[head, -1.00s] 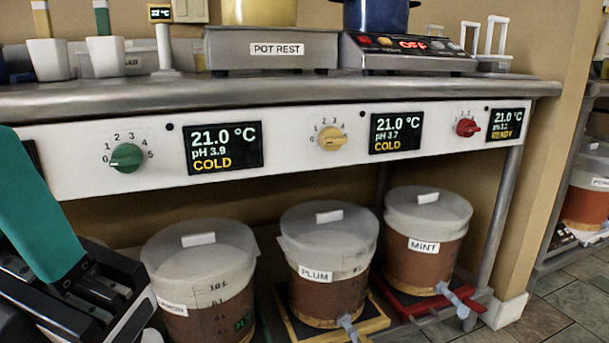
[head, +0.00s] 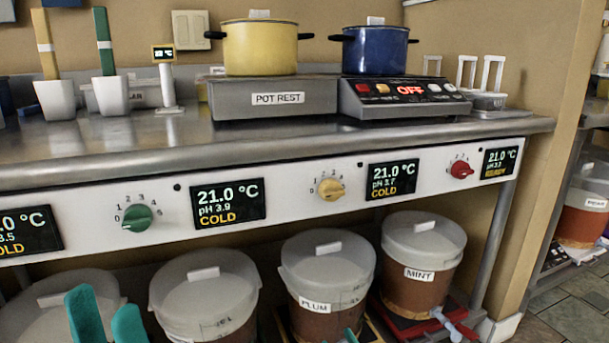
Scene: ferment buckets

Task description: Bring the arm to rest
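My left gripper (head: 104,299) is at the bottom left of the head view. Its two teal fingers point up and stand apart with a gap between them. No object shows between them. Its fingers overlap the leftmost lidded bucket (head: 50,305) in the picture; I cannot tell whether they touch it. The rest of this arm is below the frame. A small teal tip (head: 350,336) at the bottom edge, in front of the plum bucket (head: 325,275), looks like part of my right gripper. Too little of it shows to tell its state.
The metal counter (head: 250,143) has a dial panel (head: 290,200) on its front. A yellow pot (head: 260,50) stands on the pot rest, and a blue pot (head: 375,52) on the hotplate showing OFF. Other lidded buckets, including mint (head: 420,255), stand below. Floor shows at lower right.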

